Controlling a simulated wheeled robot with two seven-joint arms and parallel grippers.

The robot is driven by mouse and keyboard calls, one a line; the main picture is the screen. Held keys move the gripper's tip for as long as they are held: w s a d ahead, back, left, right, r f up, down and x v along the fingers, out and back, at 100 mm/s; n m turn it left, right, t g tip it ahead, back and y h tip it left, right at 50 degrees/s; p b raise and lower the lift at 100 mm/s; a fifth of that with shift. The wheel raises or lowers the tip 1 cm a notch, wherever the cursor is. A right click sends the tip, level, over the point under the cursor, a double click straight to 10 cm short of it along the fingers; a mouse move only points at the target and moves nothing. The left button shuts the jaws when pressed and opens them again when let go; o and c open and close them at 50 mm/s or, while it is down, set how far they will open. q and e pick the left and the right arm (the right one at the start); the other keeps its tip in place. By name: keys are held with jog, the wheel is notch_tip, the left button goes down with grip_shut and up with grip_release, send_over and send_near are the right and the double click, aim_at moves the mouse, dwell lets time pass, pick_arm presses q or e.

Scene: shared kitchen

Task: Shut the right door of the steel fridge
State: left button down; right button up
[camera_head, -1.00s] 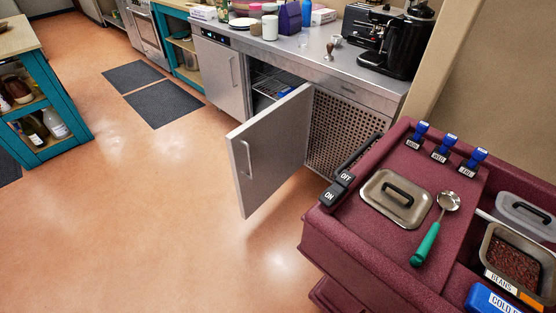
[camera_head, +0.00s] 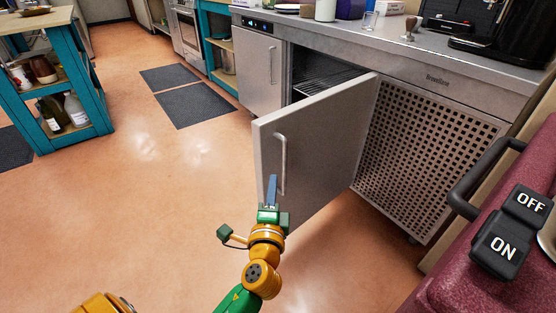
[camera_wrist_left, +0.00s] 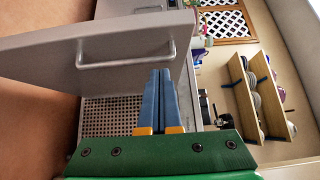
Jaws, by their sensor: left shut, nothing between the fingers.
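The steel fridge (camera_head: 262,72) is an under-counter unit with a perforated panel at its right end. Its right door (camera_head: 322,135) stands wide open, swung out into the room, with a vertical bar handle (camera_head: 281,163) on its outer face. My left gripper (camera_head: 272,188) is shut and empty, its blue fingers in front of the door's lower part near the handle in the head view. In the left wrist view the shut fingers (camera_wrist_left: 159,100) point up just below the handle (camera_wrist_left: 125,58); I cannot tell whether they touch the door. My right gripper is not in view.
A maroon cart (camera_head: 480,270) with an ON/OFF switch and a dark bar handle (camera_head: 478,175) stands close at the right. A teal shelf unit (camera_head: 65,85) stands at the left. Orange floor (camera_head: 180,180) is clear left of the door.

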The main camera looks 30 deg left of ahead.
pick_arm(q)
send_near(267, 146)
jog(key=w+d, duration=0.1)
jog(key=w, duration=0.2)
jog(key=w+a, duration=0.1)
jog(key=a, duration=0.2)
jog(key=shift+w, duration=0.4)
jog(key=shift+w+a, duration=0.15)
jog(key=shift+a, duration=0.2)
